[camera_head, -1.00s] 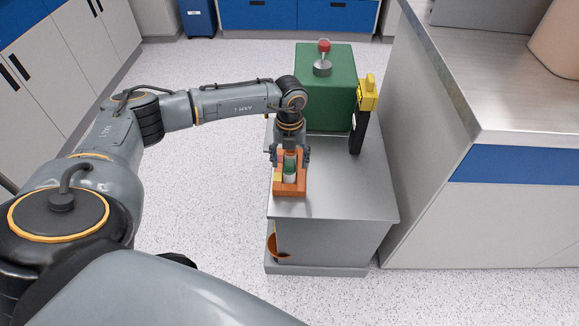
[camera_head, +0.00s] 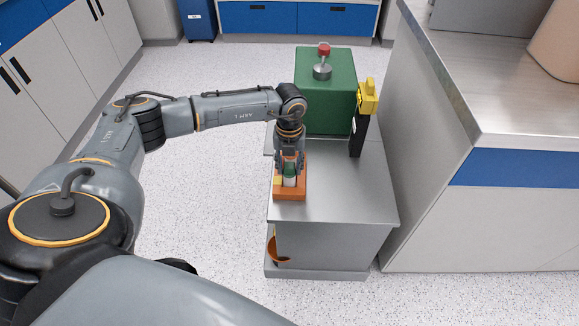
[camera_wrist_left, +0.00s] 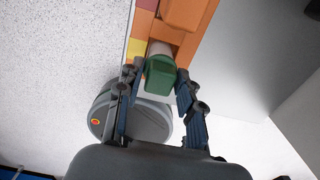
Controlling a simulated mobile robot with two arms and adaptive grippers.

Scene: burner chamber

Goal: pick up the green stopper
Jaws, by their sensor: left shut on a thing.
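The green stopper (camera_wrist_left: 160,75) sits between the fingers of my left gripper (camera_wrist_left: 157,80) in the left wrist view. It is on top of a whitish cylindrical piece, partly hidden. In the head view the left gripper (camera_head: 289,166) points down over an orange holder (camera_head: 290,192) on the grey cart top, and the stopper (camera_head: 290,169) shows as a small green patch between its fingers. The fingers are shut on the stopper, which is still at the holder. The orange holder also shows in the left wrist view (camera_wrist_left: 190,48). My right gripper is not in view.
A green box (camera_head: 325,95) with a red-topped knob stands on the cart (camera_head: 345,200) behind the gripper. A yellow device (camera_head: 367,96) on a black post is to its right. A steel-topped counter (camera_head: 490,80) stands at the right. The cart's front right is clear.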

